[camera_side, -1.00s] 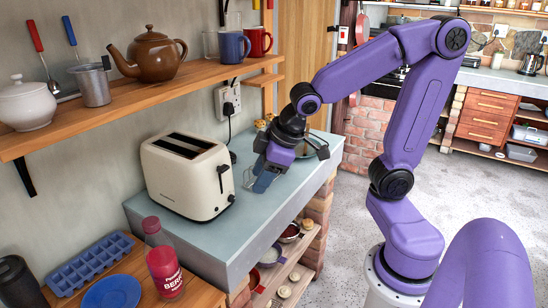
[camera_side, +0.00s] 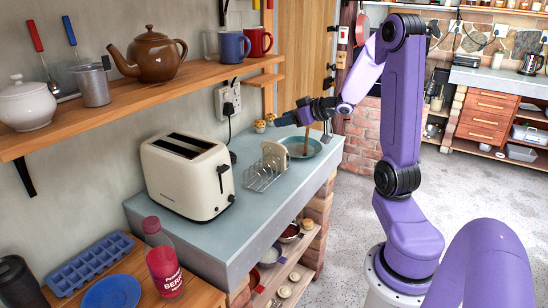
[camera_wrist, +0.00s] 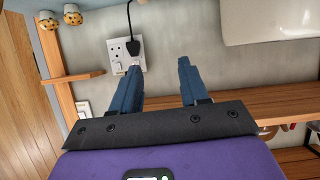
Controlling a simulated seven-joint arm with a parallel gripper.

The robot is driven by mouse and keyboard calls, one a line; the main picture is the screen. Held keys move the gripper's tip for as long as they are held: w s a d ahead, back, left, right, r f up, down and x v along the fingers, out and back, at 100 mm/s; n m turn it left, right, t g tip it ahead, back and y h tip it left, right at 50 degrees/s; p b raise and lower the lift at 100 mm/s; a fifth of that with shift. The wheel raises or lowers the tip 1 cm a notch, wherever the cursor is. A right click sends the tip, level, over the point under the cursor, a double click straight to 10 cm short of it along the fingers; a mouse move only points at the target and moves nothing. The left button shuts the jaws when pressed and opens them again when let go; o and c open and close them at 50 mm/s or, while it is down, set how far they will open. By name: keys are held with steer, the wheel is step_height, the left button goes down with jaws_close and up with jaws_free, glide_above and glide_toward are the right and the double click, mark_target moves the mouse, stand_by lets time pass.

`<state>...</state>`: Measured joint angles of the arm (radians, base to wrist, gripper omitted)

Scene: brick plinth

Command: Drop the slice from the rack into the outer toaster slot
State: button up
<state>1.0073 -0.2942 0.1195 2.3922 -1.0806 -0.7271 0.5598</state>
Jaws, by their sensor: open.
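The cream toaster (camera_side: 185,180) stands on the grey-blue counter, with two dark slots in its top, both looking empty. The wire rack (camera_side: 260,178) stands to its right. A pale bread slice (camera_side: 275,154) stands upright at the rack's far end. My gripper (camera_side: 288,116) is above and behind the rack, pointing left toward the wall, apart from slice and toaster. In the wrist view my gripper (camera_wrist: 158,68) has its blue fingers spread with nothing between them. That view looks upside down; the toaster's pale body (camera_wrist: 270,22) is cut off at top right. The rack is not visible there.
A teal dish (camera_side: 301,148) sits behind the rack, close to the slice. A plugged-in socket (camera_side: 228,100) is on the wall behind the toaster. The wooden shelf (camera_side: 130,88) with teapot and mugs overhangs the counter's back.

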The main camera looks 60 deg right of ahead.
steer(key=s+d+f, duration=0.1)
steer(key=d, duration=0.1)
glide_toward(275, 143)
steer(key=x, duration=0.3)
steer(key=shift+t, duration=0.3)
steer(key=shift+x, duration=3.9)
steer(key=shift+s+d+f, duration=0.1)
steer(key=shift+d, duration=0.05)
jaws_close()
